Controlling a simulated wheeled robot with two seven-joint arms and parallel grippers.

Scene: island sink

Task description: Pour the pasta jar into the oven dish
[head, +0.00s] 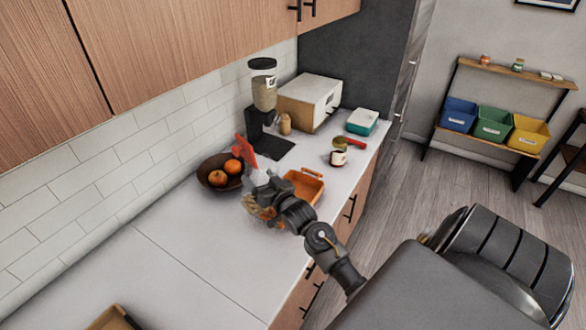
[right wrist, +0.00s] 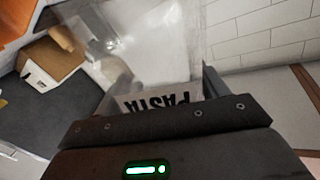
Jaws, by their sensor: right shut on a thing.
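My right gripper (head: 258,183) is over the counter, just left of the orange oven dish (head: 304,186). In the right wrist view it is shut on the clear pasta jar (right wrist: 160,102), whose label reads PASTA upside down in that view. In the head view, brownish pasta in the jar (head: 261,208) shows beside and below the gripper, largely covered by it. The jar's exact tilt and its mouth are hard to make out. The dish sits on the counter, its near left part hidden by my arm. My left gripper is out of view.
A dark bowl (head: 212,181) of orange fruit stands left of the gripper. A red thing (head: 244,149) shows right behind it. A coffee grinder (head: 263,88), a white appliance (head: 309,98), a mug (head: 338,158) and a teal-sided container (head: 362,122) stand farther back. The near counter is largely clear.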

